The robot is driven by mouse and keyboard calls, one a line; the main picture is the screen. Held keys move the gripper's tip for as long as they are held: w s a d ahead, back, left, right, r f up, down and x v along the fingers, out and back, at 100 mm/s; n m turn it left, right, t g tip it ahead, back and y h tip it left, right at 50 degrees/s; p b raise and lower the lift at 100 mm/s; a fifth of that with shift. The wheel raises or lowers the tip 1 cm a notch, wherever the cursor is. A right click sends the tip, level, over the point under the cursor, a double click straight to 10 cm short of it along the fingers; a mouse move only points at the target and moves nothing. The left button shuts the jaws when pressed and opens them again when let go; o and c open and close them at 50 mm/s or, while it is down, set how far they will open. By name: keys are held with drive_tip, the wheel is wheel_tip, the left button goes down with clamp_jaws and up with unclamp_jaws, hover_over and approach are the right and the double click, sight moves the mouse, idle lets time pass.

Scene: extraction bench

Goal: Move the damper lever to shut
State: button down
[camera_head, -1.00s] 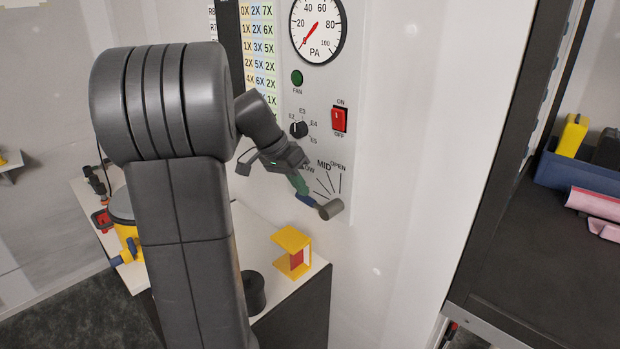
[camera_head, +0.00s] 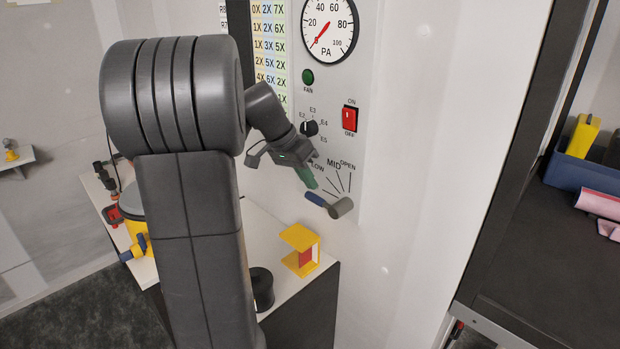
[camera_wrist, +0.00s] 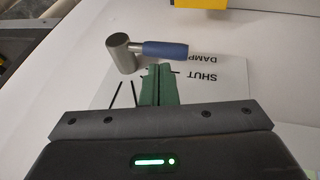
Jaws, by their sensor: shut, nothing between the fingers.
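The damper lever has a grey hub (camera_head: 343,207) and a blue handle (camera_head: 315,199) on the wall panel. The handle points left and slightly up in the head view, below the LOW mark. The wrist view shows the panel upside down, with the blue handle (camera_wrist: 165,49) pointing right near the printed word SHUT (camera_wrist: 206,77). My gripper (camera_head: 309,182) has green fingers pressed together, empty, just above the handle. In the wrist view its fingertips (camera_wrist: 160,70) come close beside the handle; I cannot tell whether they touch it.
Above the lever are a selector knob (camera_head: 310,128), a red switch (camera_head: 349,119), a green fan button (camera_head: 307,77) and a gauge (camera_head: 329,28). A yellow bracket (camera_head: 300,240) stands on the bench below. A dark shelf (camera_head: 540,250) stands at the right.

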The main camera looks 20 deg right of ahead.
drive_tip(key=v, duration=1.2)
drive_tip(key=shift+r, duration=0.1)
drive_tip(key=shift+d, duration=0.1)
drive_tip(key=x, duration=0.8)
drive_tip(key=b+x, duration=0.1)
drive_tip(key=x, duration=0.3)
drive_tip(key=shift+a+f, duration=0.25)
drive_tip(key=shift+w+d+f+b, duration=0.1)
drive_tip(key=shift+d+f+b, duration=0.15)
drive_tip(key=shift+f+b, duration=0.4)
